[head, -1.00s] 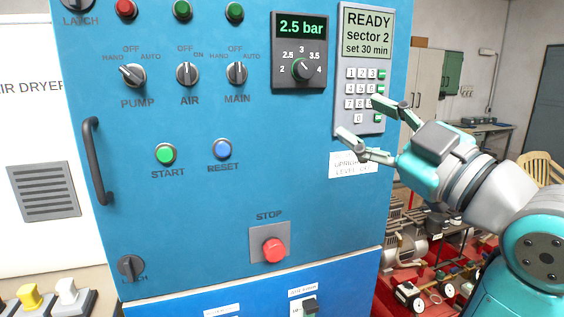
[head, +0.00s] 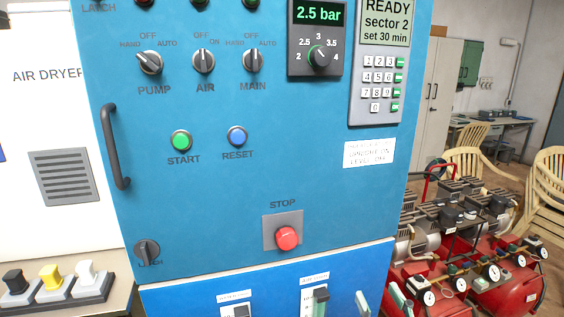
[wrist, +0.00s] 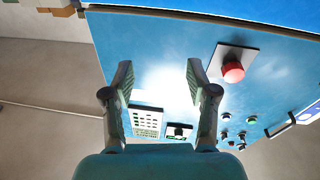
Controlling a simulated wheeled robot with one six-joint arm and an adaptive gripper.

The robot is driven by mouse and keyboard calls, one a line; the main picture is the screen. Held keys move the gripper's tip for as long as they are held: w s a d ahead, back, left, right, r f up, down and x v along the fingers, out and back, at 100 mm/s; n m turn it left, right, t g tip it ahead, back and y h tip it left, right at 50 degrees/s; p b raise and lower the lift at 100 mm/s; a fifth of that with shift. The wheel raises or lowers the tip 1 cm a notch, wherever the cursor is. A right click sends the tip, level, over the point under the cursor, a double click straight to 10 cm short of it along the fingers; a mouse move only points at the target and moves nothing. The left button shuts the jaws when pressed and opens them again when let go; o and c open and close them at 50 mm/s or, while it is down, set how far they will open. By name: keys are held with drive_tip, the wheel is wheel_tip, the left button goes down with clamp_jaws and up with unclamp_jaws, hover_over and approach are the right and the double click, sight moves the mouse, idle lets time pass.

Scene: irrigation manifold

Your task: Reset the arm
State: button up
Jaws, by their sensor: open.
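My gripper (head: 380,302) shows only as two fingertips at the bottom edge of the head view, in front of the lower blue panel. In the wrist view my gripper (wrist: 158,80) has its two fingers spread apart with nothing between them. The blue control cabinet (head: 200,225) stands in front of me. It also fills much of the wrist view (wrist: 170,50), where its keypad (wrist: 146,121) and red STOP button (wrist: 233,72) show. The rest of my arm is out of the head view.
The cabinet carries a PUMP knob (head: 149,62), a green START button (head: 181,140), a blue RESET button (head: 237,136) and a display (head: 386,22) reading READY. A slider (head: 320,298) sits low, near my fingertips. Red compressors (head: 505,290) and chairs (head: 551,180) stand at right.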

drive_tip(key=s+d+f+m+g+h, duration=0.1)
drive_tip(key=s+f+m+g+h, duration=0.15)
drive_tip(key=s+f, duration=1.45)
drive_tip(key=s+f+g, duration=0.1)
drive_tip(key=s+f, duration=0.1)
drive_tip(key=s, duration=0.9)
drive_tip(key=s+f+g, duration=0.1)
drive_tip(key=s+f, duration=0.2)
drive_tip(key=s, duration=0.7)
drive_tip(key=shift+s+a+m+h, duration=0.15)
drive_tip(key=shift+s+m+h, duration=0.2)
drive_tip(key=shift+s+h, duration=0.1)
